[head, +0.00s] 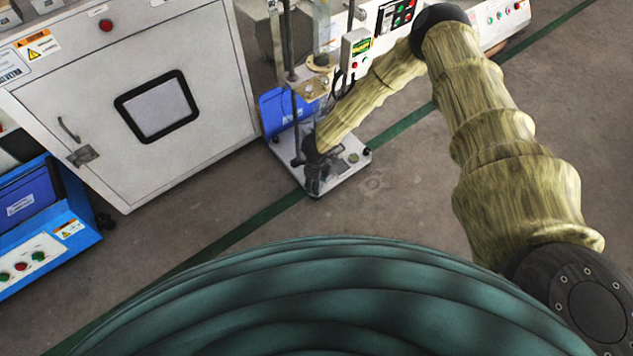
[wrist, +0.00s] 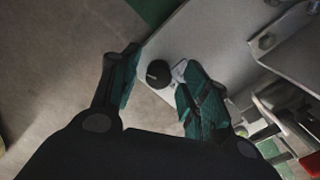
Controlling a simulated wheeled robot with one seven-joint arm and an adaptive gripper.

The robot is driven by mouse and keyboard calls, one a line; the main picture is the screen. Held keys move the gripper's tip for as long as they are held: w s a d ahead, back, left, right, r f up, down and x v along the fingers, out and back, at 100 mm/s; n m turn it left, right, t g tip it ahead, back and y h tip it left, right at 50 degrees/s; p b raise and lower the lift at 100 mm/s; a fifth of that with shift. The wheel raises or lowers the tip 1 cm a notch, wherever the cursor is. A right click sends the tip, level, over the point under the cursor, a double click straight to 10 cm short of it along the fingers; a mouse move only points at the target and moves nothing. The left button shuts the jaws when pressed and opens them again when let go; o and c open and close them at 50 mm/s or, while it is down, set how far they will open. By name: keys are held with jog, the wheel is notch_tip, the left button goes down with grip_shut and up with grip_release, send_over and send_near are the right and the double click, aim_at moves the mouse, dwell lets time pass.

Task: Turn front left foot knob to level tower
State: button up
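The tower (head: 326,60) stands on a pale base plate (head: 340,178) on the floor. My gripper (head: 312,188) is low at the front left corner of that plate in the head view and hides the corner. In the wrist view my gripper (wrist: 158,85) has its two teal fingers spread apart. A round black knob (wrist: 158,73) with a light line on its top sits between the fingertips at the plate's corner. A gap shows between the knob and the left finger. The right finger is nearer, and I cannot tell whether it touches.
A large grey cabinet (head: 140,90) stands left of the tower, with a blue bin (head: 283,110) beside it. A blue unit with buttons (head: 45,256) is at the far left. Metal brackets (wrist: 285,45) rise from the plate in the wrist view. The floor right of the plate is clear.

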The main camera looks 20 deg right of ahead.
notch_tip(320, 180, up, 12)
dwell(0.9)
jog(key=shift+s, duration=0.15)
jog(key=s+d+r+n, duration=0.1)
jog(key=s+d+n, duration=0.1)
jog(key=s+n, duration=1.35)
jog(key=s+d+r+n, duration=0.1)
jog(key=s+n, duration=0.9)
jog(key=s, duration=1)
notch_tip(320, 180, up, 33)
jog(key=p, duration=3.2)
jog(key=shift+s+d+f, duration=0.15)
jog(key=shift+s+d, duration=0.05)
jog(key=shift+s, duration=0.05)
